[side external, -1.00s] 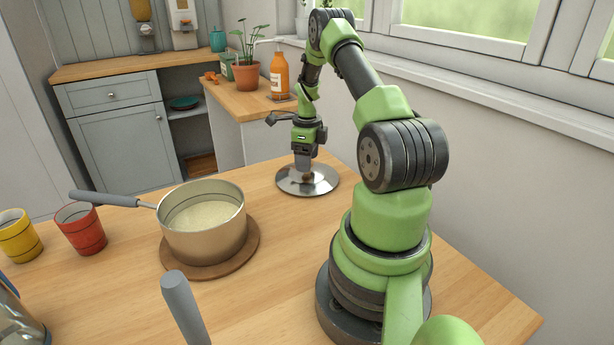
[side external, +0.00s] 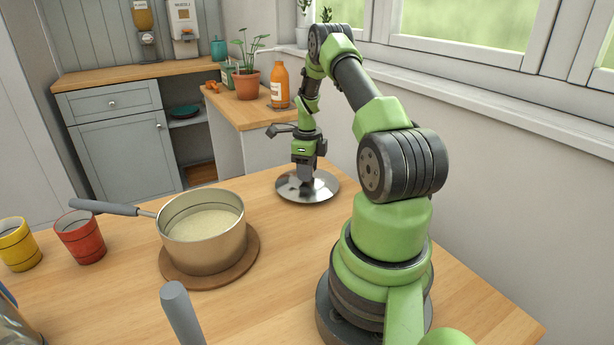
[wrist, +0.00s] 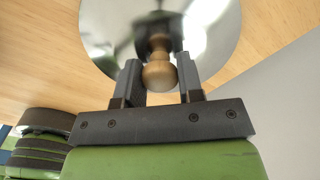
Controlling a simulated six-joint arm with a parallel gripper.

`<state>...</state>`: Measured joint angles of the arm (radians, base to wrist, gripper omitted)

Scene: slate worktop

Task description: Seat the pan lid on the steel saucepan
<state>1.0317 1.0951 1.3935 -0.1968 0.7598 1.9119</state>
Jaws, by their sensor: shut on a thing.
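The pan lid (side external: 322,192) is a shiny steel disc with a wooden knob, low over or on the wooden worktop; I cannot tell whether it touches. It also fills the top of the wrist view (wrist: 208,25). My gripper (side external: 305,178) points down at its middle, shut on the round wooden knob (wrist: 158,74), which shows between the fingers in the wrist view. The steel saucepan (side external: 205,254) stands upright and uncovered to the left of the lid, with pale contents inside. Its grey handle (side external: 105,207) points left.
A round wooden trivet (side external: 252,258) lies under the saucepan. A red mug (side external: 82,238) and a yellow mug (side external: 18,244) stand at the left. A grey rod-like handle (side external: 182,312) rises in the foreground. The worktop between lid and saucepan is clear; a wall (side external: 440,115) is behind my arm.

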